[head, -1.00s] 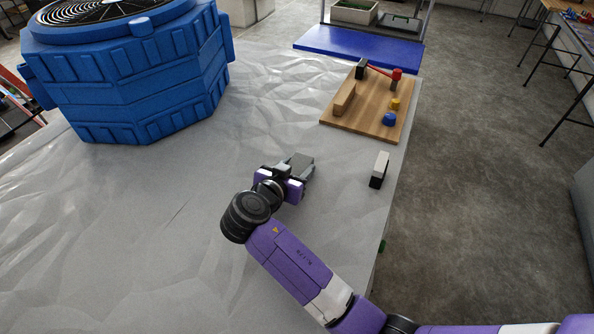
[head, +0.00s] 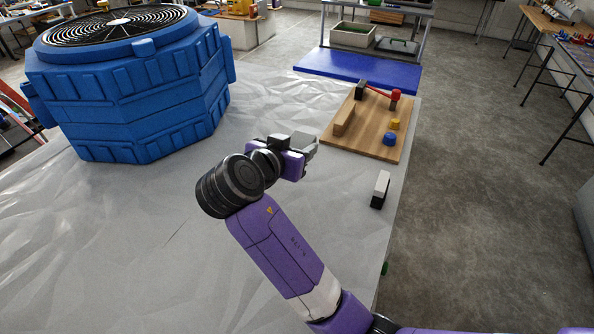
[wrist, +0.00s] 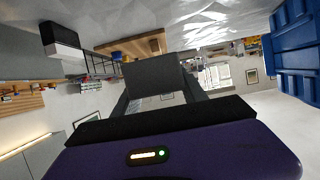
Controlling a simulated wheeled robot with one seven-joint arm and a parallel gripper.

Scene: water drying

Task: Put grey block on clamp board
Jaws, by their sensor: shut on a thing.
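My gripper (head: 300,155) is shut on the grey block (head: 309,144) and holds it above the grey table, left of the clamp board. The block also shows as a dark grey shape between the fingers in the wrist view (wrist: 156,77). The clamp board (head: 366,139) is a wooden board at the table's right side. It carries a black and red clamp (head: 378,89), a wooden bar (head: 344,120), a yellow piece (head: 395,124) and a blue knob (head: 389,138). The board shows partly in the wrist view (wrist: 140,46), behind the block.
A white and black block (head: 380,190) stands on the table near its right edge, below the board. A large blue fan-topped unit (head: 130,95) fills the table's left. A blue mat (head: 360,70) lies beyond the board. The table's middle is clear.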

